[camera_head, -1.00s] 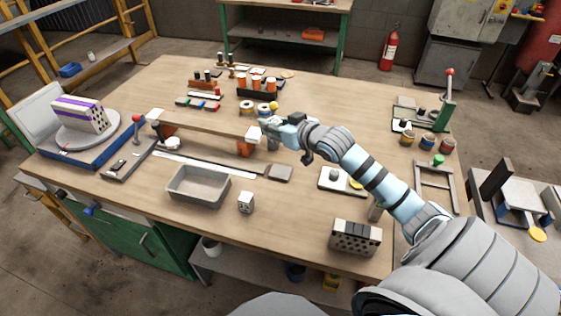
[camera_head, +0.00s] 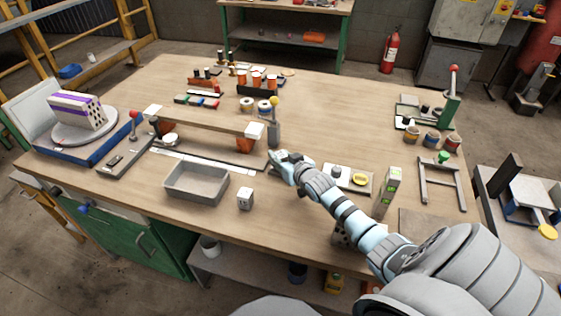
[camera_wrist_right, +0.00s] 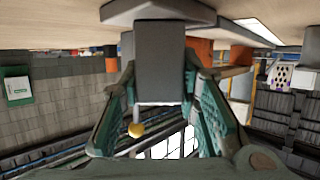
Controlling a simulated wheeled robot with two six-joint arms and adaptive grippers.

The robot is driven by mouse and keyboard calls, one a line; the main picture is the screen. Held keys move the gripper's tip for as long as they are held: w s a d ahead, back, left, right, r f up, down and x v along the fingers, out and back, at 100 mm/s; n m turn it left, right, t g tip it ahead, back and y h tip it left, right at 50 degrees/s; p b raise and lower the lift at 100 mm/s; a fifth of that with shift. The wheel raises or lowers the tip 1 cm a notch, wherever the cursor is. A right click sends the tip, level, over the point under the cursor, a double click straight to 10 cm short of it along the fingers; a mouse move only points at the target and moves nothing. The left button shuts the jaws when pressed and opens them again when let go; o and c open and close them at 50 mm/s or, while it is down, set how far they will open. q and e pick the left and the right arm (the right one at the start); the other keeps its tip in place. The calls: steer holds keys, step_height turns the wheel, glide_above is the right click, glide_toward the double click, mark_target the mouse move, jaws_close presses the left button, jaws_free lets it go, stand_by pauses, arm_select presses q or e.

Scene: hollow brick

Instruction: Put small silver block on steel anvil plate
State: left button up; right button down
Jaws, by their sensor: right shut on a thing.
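My right gripper (camera_head: 276,158) reaches in from the right over the middle of the bench, just in front of the post with the yellow knob. In the right wrist view, which is upside down, its fingers (camera_wrist_right: 160,92) are closed on the small silver block (camera_wrist_right: 160,62), a plain grey block. The block's far end meets the dark grey steel anvil plate (camera_wrist_right: 198,12) at the top of the picture and seems to touch it. In the head view the gripper hides the block and most of the plate. My left gripper is not in view.
The yellow-knobbed post (camera_head: 274,133) stands close behind my gripper. A raised beam (camera_head: 200,120) and a grey tray (camera_head: 196,182) lie to the left.

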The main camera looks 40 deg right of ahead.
steer(key=c, duration=1.2)
jaws_free()
steer(key=shift+s+r+p, duration=0.2)
steer(key=shift+s+p, duration=0.1)
steer(key=shift+p, duration=0.05)
steer(key=p+v, duration=0.4)
steer(key=v, duration=0.7)
steer(key=shift+s+a, duration=0.1)
steer(key=shift+s, duration=0.1)
